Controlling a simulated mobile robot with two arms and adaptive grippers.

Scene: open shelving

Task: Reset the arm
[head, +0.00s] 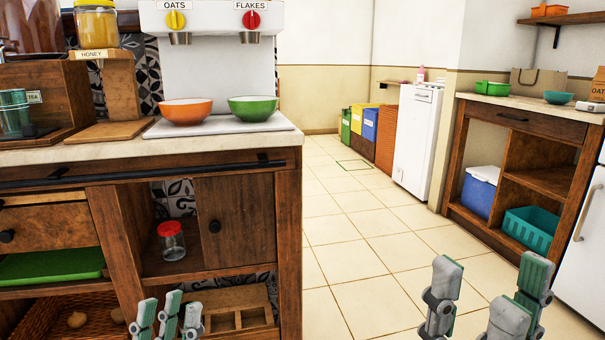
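My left gripper (168,318) shows at the bottom left, in front of the lower shelf of the wooden counter unit. Its grey fingers with green pads point up and stand apart, with nothing between them. My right gripper (485,305) shows at the bottom right, over the tiled floor. Its fingers also point up, are spread wide and hold nothing. The arms behind both grippers are out of the picture.
The counter (60,153) at left holds an orange bowl (186,112) and a green bowl (253,109) under the dispenser. A red-lidded jar (171,242) stands on its shelf. Another shelf unit (520,118) is at right. Tiled floor (350,255) between is clear.

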